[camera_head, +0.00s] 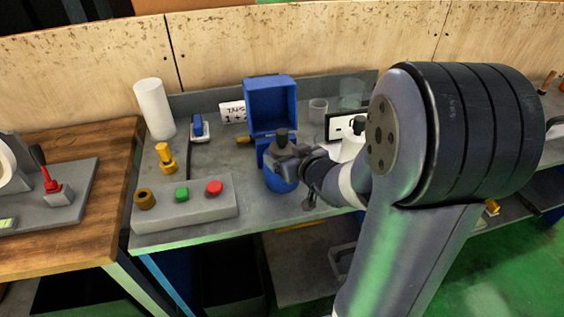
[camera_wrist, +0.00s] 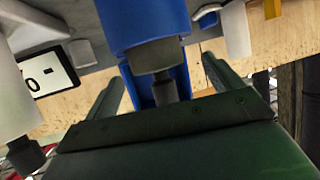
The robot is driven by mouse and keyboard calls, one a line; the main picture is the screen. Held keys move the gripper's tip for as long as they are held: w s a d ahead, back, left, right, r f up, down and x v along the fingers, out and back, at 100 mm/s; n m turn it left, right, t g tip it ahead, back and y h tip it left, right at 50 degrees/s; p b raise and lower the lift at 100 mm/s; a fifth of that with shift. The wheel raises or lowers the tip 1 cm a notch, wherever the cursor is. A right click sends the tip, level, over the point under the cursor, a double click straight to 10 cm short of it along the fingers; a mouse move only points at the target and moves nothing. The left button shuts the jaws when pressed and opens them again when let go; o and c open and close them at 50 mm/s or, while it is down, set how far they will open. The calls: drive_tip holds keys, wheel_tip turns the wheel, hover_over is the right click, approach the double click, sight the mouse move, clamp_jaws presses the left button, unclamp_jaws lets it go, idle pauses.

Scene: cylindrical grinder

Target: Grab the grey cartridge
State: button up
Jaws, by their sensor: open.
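The grey cartridge (camera_wrist: 155,55) appears in the wrist view as a short grey cylinder with a dark knob, set in a blue cylindrical holder (camera_wrist: 143,20). In the head view the blue holder (camera_head: 281,182) stands on the grey bench, and a dark knob (camera_head: 282,134) shows above it; my gripper hides most of what lies between. My gripper (camera_wrist: 163,68) is open, with one finger on each side of the cartridge and knob in the picture. I cannot tell whether either finger touches it.
An open blue box (camera_head: 271,104) stands just behind the holder. A white cylinder with a black knob (camera_wrist: 10,95) is close by on the left in the wrist view. A grey button panel (camera_head: 187,212), a yellow part (camera_head: 166,158) and a tall white cylinder (camera_head: 154,107) stand on the left.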

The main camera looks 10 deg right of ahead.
sight(285, 149)
drive_tip(key=x, duration=0.4)
drive_tip(key=shift+w+d, duration=0.1)
drive_tip(key=shift+w, duration=0.35)
drive_tip(key=c, duration=1.4)
drive_tip(key=shift+r, duration=0.1)
